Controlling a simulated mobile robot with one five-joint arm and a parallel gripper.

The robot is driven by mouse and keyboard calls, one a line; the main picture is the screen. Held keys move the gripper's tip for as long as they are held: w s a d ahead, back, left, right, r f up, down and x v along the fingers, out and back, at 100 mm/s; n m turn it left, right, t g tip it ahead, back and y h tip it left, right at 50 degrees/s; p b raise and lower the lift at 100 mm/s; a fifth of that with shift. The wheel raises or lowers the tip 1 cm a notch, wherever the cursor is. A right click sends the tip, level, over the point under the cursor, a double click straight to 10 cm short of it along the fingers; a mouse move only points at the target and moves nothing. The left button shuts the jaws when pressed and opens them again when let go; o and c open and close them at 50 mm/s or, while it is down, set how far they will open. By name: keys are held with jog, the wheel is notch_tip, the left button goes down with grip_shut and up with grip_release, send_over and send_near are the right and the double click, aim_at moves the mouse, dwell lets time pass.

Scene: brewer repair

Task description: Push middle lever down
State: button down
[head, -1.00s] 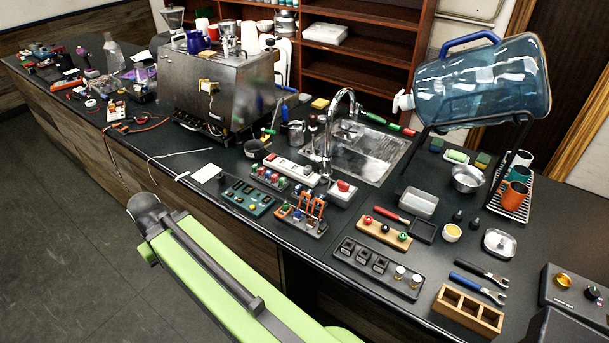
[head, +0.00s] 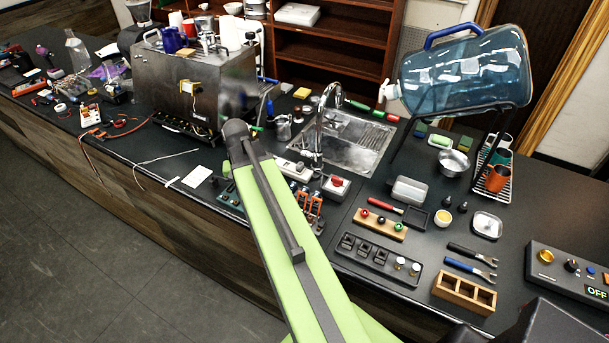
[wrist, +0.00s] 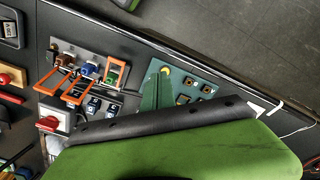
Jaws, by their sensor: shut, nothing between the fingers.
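The lever panel (wrist: 90,60) is a grey plate with three orange-framed levers beside brown, blue and green blocks in the wrist view. The middle lever (wrist: 78,93) is an orange loop by the blue block, stretching toward the lower left. The left lever (wrist: 47,82) extends the same way. The right lever (wrist: 118,72) sits differently, close around the green block. In the head view my green arm covers part of the lever panel (head: 314,222).
A teal switch board (wrist: 195,90) lies beside the lever panel. A red-knobbed white box (head: 335,187), a black switch tray (head: 375,260) and a wooden block with coloured balls (head: 380,222) stand nearby. The sink tap (head: 322,125) rises behind. Floor lies beyond the counter's front edge.

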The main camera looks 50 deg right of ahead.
jog(key=s+d+r+m+p, duration=0.2)
jog(key=s+d+r+m, duration=0.1)
jog(key=d, duration=0.7)
jog(key=s+d+r+m+p, duration=0.2)
jog(key=s+d, duration=0.4)
jog(key=d, duration=0.4)
jog(key=r+m, duration=0.1)
jog(key=m, duration=0.1)
jog(key=shift+s+r+m, duration=0.2)
jog(key=shift+m, duration=0.1)
jog(key=shift+d, duration=0.15)
notch_tip(320, 180, down, 11)
jog(key=b, duration=1.1)
jog(key=shift+f, duration=0.15)
jog(key=a+r+p, duration=0.1)
jog(key=a, duration=0.1)
jog(key=s+a+r+p, duration=0.1)
jog(key=a, duration=0.1)
jog(key=shift+r+p, duration=0.35)
jog(key=shift+d, duration=0.1)
